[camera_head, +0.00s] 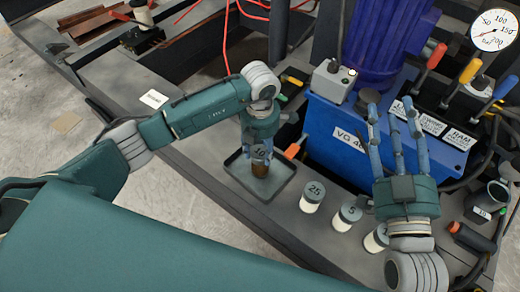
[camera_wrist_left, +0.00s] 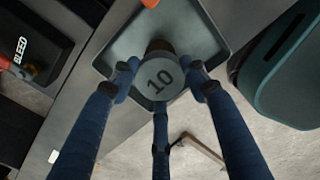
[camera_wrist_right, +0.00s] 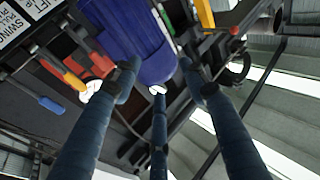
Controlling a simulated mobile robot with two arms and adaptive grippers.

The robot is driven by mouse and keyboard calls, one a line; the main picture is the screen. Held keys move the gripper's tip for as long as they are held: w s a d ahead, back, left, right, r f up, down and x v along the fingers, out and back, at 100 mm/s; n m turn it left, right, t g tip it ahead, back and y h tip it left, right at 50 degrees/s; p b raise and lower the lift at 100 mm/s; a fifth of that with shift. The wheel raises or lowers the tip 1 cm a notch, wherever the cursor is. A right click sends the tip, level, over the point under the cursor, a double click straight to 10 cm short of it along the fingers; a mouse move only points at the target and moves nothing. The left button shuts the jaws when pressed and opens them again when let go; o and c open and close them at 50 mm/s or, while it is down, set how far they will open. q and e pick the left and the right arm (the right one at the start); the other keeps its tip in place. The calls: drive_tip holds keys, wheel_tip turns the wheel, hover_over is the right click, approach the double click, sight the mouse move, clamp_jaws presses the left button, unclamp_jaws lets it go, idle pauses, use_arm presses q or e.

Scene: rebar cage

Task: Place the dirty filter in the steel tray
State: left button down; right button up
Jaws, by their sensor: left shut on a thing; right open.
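The dirty filter (camera_head: 261,167) has a grey cap marked 10 and a brown body. My left gripper (camera_head: 260,148) is shut around it, pointing down over the steel tray (camera_head: 278,186). In the left wrist view the filter's cap (camera_wrist_left: 160,79) sits between the fingers, with the tray (camera_wrist_left: 120,45) beyond it. I cannot tell whether the filter's lower end touches the tray floor. My right gripper (camera_head: 396,125) is open and empty, its fingers raised in front of the blue unit. The right wrist view shows nothing between its fingers (camera_wrist_right: 160,88).
Filters with white bodies, marked 25 (camera_head: 312,196) and 5 (camera_head: 347,216), stand right of the tray, with another (camera_head: 376,238) beside my right wrist. A blue hydraulic unit (camera_head: 335,135) and coloured levers (camera_head: 469,71) stand behind. An orange-handled tool (camera_head: 293,150) lies near the tray.

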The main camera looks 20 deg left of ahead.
use_arm(q)
drive_tip(key=c, duration=0.9)
unclamp_jaws()
drive_tip(key=shift+r, duration=0.15)
